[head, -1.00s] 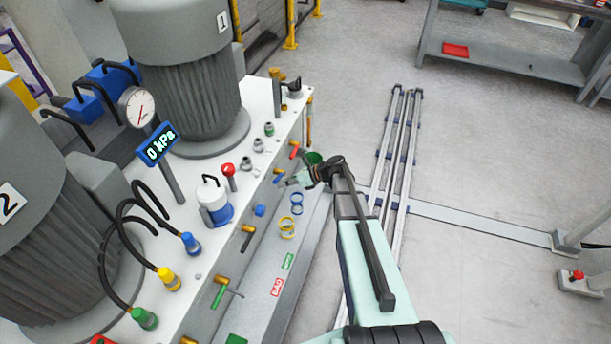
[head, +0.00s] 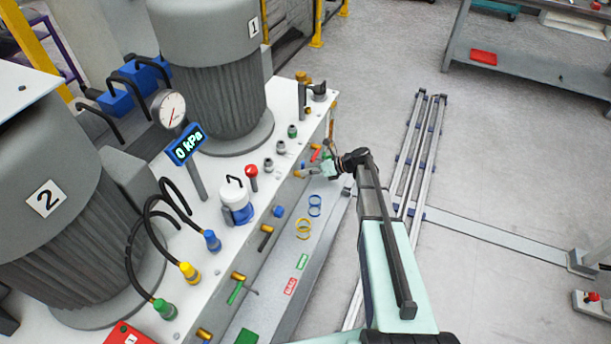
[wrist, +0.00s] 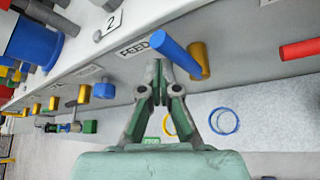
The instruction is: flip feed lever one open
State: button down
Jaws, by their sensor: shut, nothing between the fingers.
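A blue lever (wrist: 175,54) on a brass valve (wrist: 200,60) juts from the bench's front face, beside a label reading FEED (wrist: 139,48). It slants from its valve toward the upper left in the wrist view. My gripper (wrist: 159,70) is shut and empty. Its fingertips are close below the lever's middle in that view; I cannot tell whether they touch it. In the head view my gripper (head: 308,169) is at the bench's front, near the far end, and partly hides the levers there.
A red lever (wrist: 300,49) is to the right of the blue one in the wrist view. Blue rings (head: 315,205) and yellow rings (head: 303,229) lie on the lower ledge. A green lever (head: 236,291) is at the nearer end.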

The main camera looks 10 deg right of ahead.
jog(key=shift+w+d+r, duration=0.2)
jog(key=shift+w+d, duration=0.15)
jog(key=shift+w, duration=0.15)
jog(key=shift+w+d+r, duration=0.15)
jog(key=shift+w+d, duration=0.05)
jog(key=shift+w, duration=0.15)
jog(key=s+a, duration=0.2)
jog(key=s, duration=0.2)
jog(key=s+d+b, duration=0.1)
jog(key=d+b, duration=0.2)
jog(key=d, duration=0.7)
jog(key=shift+s+f, duration=0.2)
jog(key=shift+s, duration=0.05)
jog(key=shift+a, duration=0.1)
